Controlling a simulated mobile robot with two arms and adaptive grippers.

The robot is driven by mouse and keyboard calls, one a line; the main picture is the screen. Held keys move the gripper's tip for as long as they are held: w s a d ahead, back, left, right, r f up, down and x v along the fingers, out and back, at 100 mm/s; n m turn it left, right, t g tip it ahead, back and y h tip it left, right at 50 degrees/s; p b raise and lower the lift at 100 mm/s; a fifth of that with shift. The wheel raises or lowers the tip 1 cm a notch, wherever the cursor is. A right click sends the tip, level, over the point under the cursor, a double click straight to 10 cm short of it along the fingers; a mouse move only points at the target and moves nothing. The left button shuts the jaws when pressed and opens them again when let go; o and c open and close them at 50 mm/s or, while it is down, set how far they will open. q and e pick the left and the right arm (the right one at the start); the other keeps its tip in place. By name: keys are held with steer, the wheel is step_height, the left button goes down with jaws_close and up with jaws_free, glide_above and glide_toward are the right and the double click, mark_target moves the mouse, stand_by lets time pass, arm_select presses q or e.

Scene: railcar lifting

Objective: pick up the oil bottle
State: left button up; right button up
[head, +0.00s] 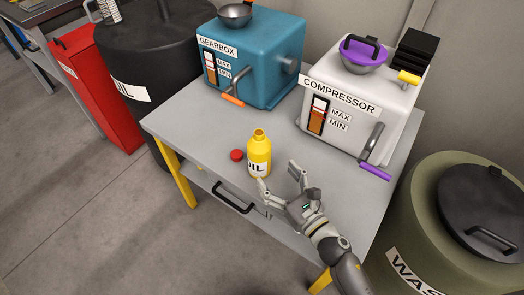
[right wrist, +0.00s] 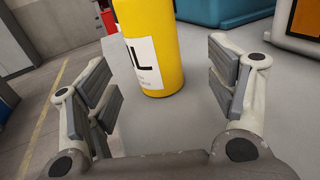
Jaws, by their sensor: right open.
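The yellow oil bottle (head: 259,157) stands upright and uncapped near the front edge of the grey table, with a white label. A red cap (head: 237,155) lies on the table just left of it. My right gripper (head: 278,174) is open and empty, close to the bottle on its front right side. In the right wrist view the bottle (right wrist: 150,45) stands ahead of the spread fingers (right wrist: 165,90), toward the left of the gap and not gripped. Its top is cut off in that view. My left gripper is not in view.
The blue gearbox (head: 270,65) and the white compressor (head: 375,100) stand at the back of the table (head: 200,140). A purple-handled crank (head: 374,160) juts out on the right. A black oil drum (head: 150,55) stands left, a green waste drum (head: 425,240) right.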

mark_target(265, 166)
steer(key=x, duration=0.3)
steer(key=shift+w, duration=0.1)
steer(key=x, duration=0.2)
steer(key=p+x, duration=0.1)
steer(key=x, duration=0.1)
steer(key=shift+a, duration=0.4)
steer(key=shift+w+a+f, duration=0.1)
steer(key=shift+w+a, duration=0.2)
steer(key=shift+w, duration=0.05)
steer(key=c, duration=1.3)
